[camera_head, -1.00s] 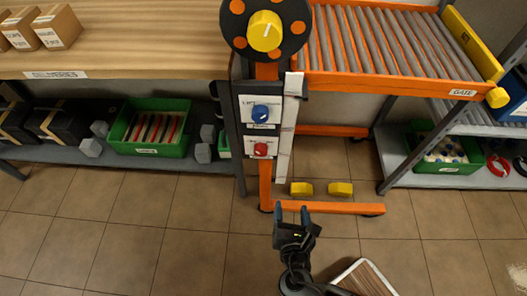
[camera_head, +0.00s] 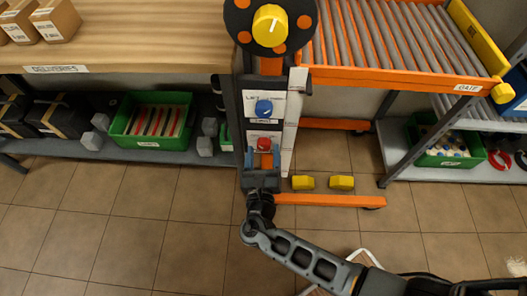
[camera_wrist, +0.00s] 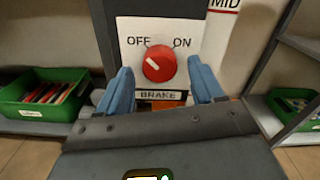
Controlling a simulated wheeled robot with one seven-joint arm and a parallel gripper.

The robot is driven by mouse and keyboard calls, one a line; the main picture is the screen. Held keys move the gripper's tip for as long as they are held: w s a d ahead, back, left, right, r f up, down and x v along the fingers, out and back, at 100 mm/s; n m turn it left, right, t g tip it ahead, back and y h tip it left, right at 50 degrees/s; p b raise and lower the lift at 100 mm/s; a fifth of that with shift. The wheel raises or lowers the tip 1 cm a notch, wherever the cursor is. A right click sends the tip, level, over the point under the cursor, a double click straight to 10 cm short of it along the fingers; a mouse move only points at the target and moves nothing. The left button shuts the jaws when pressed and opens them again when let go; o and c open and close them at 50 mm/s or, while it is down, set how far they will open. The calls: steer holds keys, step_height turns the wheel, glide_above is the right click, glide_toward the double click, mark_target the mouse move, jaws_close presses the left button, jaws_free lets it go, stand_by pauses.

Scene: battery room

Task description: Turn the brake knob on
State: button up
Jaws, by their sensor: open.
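The brake knob is a red round knob (camera_wrist: 159,64) on a white plate (camera_wrist: 128,27) marked OFF at left, ON at right and BRAKE below. Its white pointer line points left, toward the OFF side. In the head view the red knob (camera_head: 263,144) sits on the post under the blue knob (camera_head: 264,108). My gripper (camera_head: 263,158) is open, its blue fingertips just below the red knob in that view. In the wrist view my gripper (camera_wrist: 165,85) has one finger on each side of the knob, apart from it and empty.
A large yellow knob (camera_head: 270,26) on a black disc stands above. An orange roller conveyor (camera_head: 400,78) is to the right. A wooden bench (camera_head: 120,40) with a shelf and green bin (camera_head: 120,124) is at left. Yellow blocks (camera_head: 303,183) lie near the orange foot.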

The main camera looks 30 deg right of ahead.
steer(key=shift+w+d, duration=0.15)
steer(key=shift+w, duration=0.1)
steer(key=c, duration=1.1)
